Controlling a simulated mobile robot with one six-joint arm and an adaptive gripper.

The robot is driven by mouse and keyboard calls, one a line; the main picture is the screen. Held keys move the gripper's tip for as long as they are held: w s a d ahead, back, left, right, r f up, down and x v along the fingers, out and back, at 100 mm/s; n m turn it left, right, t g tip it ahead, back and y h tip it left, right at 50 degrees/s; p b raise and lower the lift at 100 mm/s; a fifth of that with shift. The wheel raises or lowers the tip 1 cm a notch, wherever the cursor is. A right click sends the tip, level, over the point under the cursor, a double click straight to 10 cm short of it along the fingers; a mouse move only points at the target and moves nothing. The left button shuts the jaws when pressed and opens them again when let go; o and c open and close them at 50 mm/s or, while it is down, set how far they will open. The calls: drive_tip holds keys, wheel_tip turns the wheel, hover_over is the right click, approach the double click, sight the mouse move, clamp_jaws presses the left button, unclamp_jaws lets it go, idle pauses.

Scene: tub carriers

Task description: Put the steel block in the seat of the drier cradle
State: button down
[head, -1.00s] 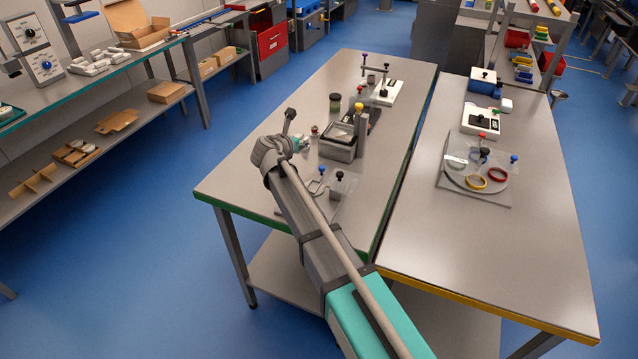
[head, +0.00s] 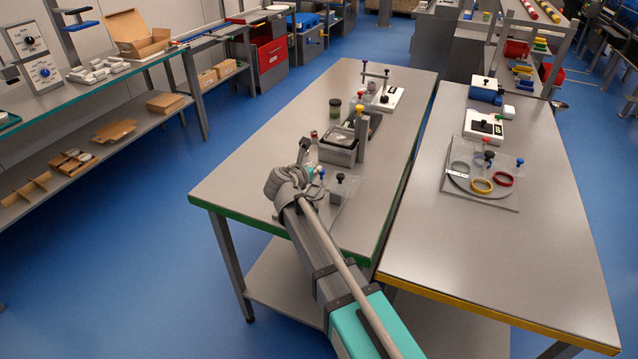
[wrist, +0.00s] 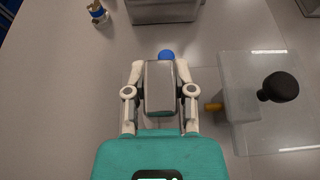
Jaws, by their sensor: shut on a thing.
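My gripper (wrist: 160,90) is shut on the steel block (wrist: 160,76), a grey upright piece between its two pale fingers in the wrist view. In the head view my gripper (head: 313,173) is low over the near part of the left table, largely hidden by my wrist. Beneath and right of it is a fixture with a clear base plate (wrist: 290,125), a pale block (wrist: 238,88), a black knob (wrist: 279,87) and an orange pin. A blue knob (wrist: 166,55) shows just beyond the steel block. This may be the drier cradle; its seat is hidden.
Another clear-plated fixture with rings (head: 480,185) lies on the right table (head: 490,260). The left table's near left part is clear.

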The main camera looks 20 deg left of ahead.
sight(314, 179)
drive_tip(key=shift+s+d+f+b, duration=0.15)
drive_tip(key=shift+d+f+b, duration=0.05)
drive_tip(key=shift+f+b, duration=0.25)
drive_tip(key=shift+s+d+f+b, duration=0.1)
drive_tip(key=shift+d+f+b, duration=0.1)
drive_tip(key=shift+f+b, duration=1.35)
drive_tip(key=shift+f, duration=0.05)
drive_tip(key=shift+f, duration=0.1)
drive_tip(key=shift+c, duration=2.3)
unclamp_jaws()
